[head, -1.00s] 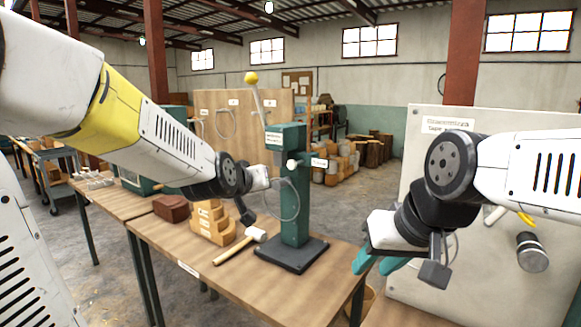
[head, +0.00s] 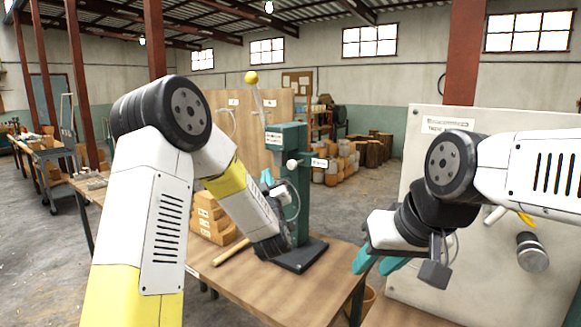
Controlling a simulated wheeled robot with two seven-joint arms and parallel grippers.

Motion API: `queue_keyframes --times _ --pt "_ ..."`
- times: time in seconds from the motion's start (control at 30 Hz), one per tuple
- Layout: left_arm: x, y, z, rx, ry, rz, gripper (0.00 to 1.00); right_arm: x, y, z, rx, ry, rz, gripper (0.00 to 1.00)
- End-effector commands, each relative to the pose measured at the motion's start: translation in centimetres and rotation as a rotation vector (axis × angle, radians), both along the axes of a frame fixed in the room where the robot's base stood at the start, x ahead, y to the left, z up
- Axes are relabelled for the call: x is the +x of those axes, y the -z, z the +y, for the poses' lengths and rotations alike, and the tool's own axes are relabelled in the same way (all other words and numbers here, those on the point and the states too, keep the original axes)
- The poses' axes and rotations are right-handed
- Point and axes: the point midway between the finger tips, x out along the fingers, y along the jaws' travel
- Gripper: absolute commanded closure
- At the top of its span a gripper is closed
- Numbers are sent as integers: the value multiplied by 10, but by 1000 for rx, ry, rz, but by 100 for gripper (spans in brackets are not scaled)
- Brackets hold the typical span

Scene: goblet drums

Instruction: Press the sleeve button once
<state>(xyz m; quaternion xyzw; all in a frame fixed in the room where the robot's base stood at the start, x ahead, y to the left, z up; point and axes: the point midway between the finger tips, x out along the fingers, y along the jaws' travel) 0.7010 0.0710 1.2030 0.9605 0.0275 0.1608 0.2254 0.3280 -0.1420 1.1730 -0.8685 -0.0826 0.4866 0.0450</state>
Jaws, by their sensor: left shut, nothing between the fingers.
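A dark green press (head: 292,205) stands on the wooden table, with a yellow-knobbed lever (head: 251,78) above it and a white knob (head: 292,163) on its upper part. Small white labels sit on it, too small to read. I cannot make out which part is the sleeve button. My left gripper (head: 267,177) is shut and empty, its teal fingertips pointing up just left of the press column. My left wrist and forearm hide part of the press and its base. My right gripper (head: 378,264) is open and empty, right of the table in front of the pale panel.
The wooden table (head: 300,287) carries stacked orange-brown blocks (head: 212,220) and a mallet handle (head: 231,252). A pale panel (head: 428,160) with a label and a grey cylinder (head: 532,252) is at right. The table's front right area is clear.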

Motion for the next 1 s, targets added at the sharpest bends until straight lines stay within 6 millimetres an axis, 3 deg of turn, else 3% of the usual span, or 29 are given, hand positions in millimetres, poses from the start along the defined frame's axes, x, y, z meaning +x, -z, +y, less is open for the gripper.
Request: queue_keyframes --times 0.37,1.0 --pt "6 -1 -4 -1 2 0 100 0 0 0 0 0 0 64" --pt "67 -1 -48 0 1 0 100 0 0 0 0 0 0 64"
